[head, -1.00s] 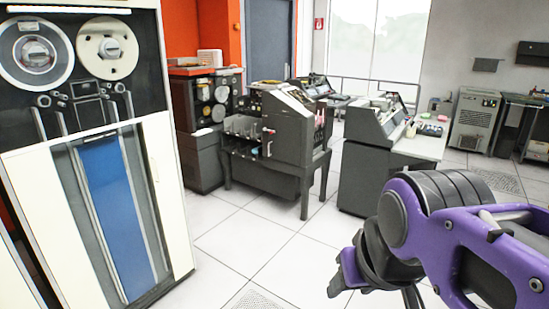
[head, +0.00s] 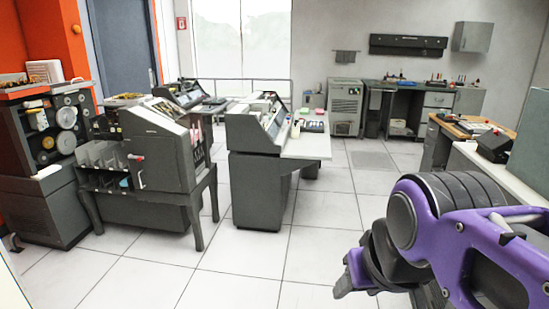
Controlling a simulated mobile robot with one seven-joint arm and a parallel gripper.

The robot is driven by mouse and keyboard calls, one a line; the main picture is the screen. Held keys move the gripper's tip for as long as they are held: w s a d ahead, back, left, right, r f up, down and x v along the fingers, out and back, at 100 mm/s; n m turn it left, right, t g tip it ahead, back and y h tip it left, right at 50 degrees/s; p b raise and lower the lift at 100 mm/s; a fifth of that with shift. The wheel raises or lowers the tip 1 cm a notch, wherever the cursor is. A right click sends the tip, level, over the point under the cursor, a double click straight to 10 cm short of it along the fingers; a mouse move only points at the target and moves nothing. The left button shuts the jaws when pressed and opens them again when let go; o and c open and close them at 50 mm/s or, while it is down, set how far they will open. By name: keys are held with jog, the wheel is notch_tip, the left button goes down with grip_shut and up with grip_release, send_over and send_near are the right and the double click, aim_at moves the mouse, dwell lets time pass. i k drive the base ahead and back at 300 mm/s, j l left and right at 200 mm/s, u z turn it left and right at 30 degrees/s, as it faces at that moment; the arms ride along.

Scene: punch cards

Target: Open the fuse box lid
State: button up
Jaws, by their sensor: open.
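A plain grey box (head: 473,37) hangs on the far wall at the upper right of the head view; it looks like the fuse box, but I cannot tell for sure. Its front looks closed, and it is too small to make out a lid edge or handle. My purple and black arm is at the lower right, much nearer than the box. My gripper (head: 348,278) shows only in part beside the arm, low over the floor. It is open, touches nothing visible and is far from the box.
Dark punch-card machines (head: 160,160) stand at the left, and a console desk (head: 262,155) stands in the middle. A workbench (head: 410,100) lines the far wall below the grey box. A wooden-topped desk (head: 462,127) is at the right. Tiled floor (head: 325,215) lies open between them.

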aim_at(496, 143)
jog(key=i+z, duration=0.45)
jog(key=i, duration=0.65)
